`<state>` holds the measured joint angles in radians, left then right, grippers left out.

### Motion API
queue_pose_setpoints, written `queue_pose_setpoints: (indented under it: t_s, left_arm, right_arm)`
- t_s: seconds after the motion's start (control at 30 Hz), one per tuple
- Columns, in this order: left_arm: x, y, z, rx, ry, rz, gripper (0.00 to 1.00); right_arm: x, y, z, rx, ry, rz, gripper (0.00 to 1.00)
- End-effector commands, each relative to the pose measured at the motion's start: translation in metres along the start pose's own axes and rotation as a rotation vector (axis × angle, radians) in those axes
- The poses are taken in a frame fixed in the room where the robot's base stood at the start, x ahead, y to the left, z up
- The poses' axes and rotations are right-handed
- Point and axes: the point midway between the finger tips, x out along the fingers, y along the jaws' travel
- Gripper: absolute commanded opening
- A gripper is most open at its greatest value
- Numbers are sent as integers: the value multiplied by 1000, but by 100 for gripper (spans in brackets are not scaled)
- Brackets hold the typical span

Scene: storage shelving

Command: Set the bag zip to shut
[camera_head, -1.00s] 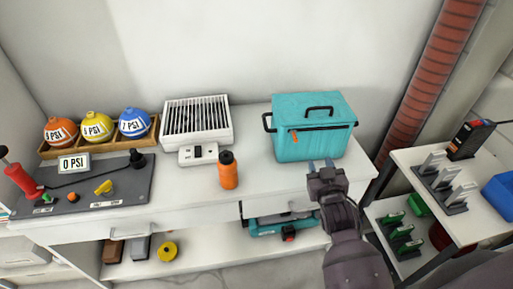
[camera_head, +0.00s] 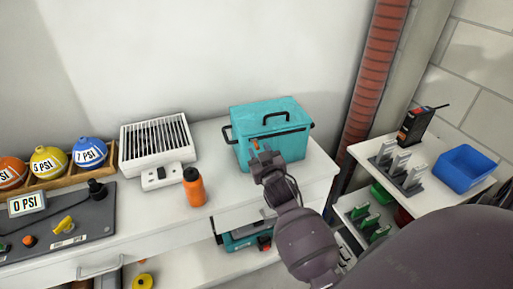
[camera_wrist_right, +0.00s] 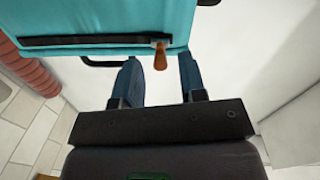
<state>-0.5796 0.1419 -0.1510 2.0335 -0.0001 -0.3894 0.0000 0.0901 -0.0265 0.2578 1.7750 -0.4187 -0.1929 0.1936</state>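The teal bag (camera_head: 275,115) stands on the white counter with a dark handle on top and one on its side. A dark zip line runs across its front, and the orange zip pull (camera_head: 254,143) is at the line's left end. The right wrist view shows the bag (camera_wrist_right: 100,15), the zip line (camera_wrist_right: 85,40) and the pull (camera_wrist_right: 160,56) hanging near one end. My right gripper (camera_head: 262,152) is close in front of the bag at the pull. Its fingers are apart in the right wrist view (camera_wrist_right: 160,78), with the pull beyond and between their tips. My left gripper is not in view.
An orange bottle (camera_head: 194,188) and a white slatted box (camera_head: 157,142) stand left of the bag on the counter (camera_head: 225,195). A red ribbed pipe (camera_head: 372,75) rises at the right, beside a shelf with a blue bin (camera_head: 464,168). The counter between bottle and bag is mostly clear.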

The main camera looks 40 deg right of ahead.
Motion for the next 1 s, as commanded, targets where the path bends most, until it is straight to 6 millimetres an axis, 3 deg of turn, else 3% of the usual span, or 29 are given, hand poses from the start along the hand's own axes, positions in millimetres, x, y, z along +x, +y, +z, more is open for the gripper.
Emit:
queue_pose_setpoints:
  t_s: [0.2,0.6,0.83,1.0]
  left_arm:
    - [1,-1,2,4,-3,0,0]
    - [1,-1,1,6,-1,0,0]
    - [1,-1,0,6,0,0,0]
    - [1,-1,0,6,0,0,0]
  right_arm:
    - [22,0,1,-1,-1,0,38]
    - [27,0,0,-1,0,0,38]
    - [27,0,0,-1,0,0,3]
    - [26,0,0,0,0,0,0]
